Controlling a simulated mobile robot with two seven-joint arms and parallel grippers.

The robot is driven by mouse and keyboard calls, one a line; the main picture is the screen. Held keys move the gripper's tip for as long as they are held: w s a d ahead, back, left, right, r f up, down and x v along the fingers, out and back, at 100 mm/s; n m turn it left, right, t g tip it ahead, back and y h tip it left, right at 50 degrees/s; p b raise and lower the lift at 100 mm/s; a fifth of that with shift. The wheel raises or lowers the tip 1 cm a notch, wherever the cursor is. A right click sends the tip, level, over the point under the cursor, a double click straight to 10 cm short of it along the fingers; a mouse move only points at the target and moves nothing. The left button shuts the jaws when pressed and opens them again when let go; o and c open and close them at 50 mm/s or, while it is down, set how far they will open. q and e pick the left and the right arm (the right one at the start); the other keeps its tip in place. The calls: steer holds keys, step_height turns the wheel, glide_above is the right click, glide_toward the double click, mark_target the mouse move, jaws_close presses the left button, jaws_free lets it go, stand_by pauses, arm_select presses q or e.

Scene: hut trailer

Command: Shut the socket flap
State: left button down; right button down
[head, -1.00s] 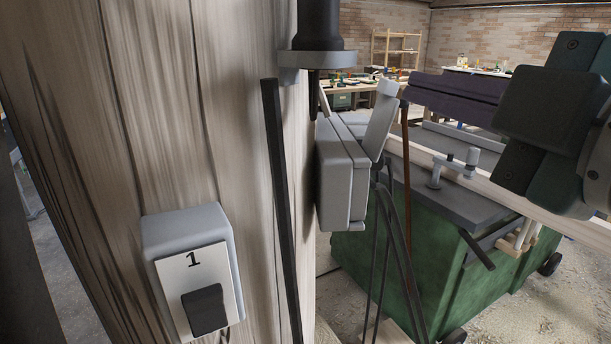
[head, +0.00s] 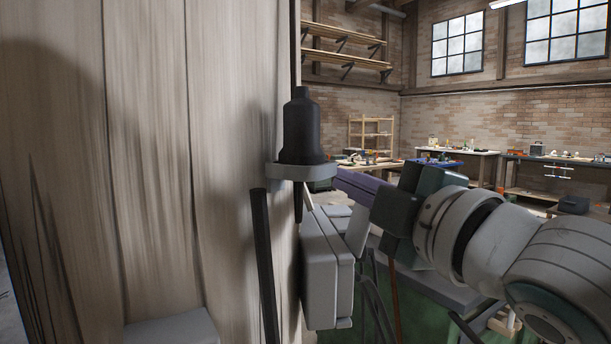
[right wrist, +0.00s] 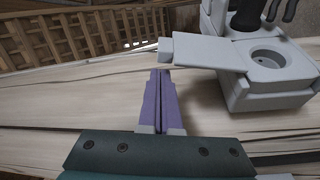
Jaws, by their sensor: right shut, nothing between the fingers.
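The grey socket box (head: 325,270) is fixed to the side of the wooden post, near the middle of the head view. Its light grey flap (head: 357,232) stands open, sticking out to the right. In the right wrist view the flap (right wrist: 203,53) extends left from the box (right wrist: 272,92), and the round socket hole is uncovered. My right gripper (head: 340,177) is shut and empty, its purple fingers pointing left past the flap's upper end. In the right wrist view the fingertips (right wrist: 160,74) are close to the flap's free end; contact cannot be told. My left gripper is out of view.
A black plug-like body (head: 302,130) stands in a grey bracket (head: 300,171) just above the socket box. A dark strip (head: 264,265) runs down the post (head: 150,150). Dark cables hang below the box. A green bin stands behind; workbenches line the far wall.

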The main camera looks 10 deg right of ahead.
steer(key=shift+d+f, duration=0.15)
steer(key=shift+d, duration=0.45)
steer(key=shift+d+m, duration=0.25)
steer(key=shift+m, duration=0.15)
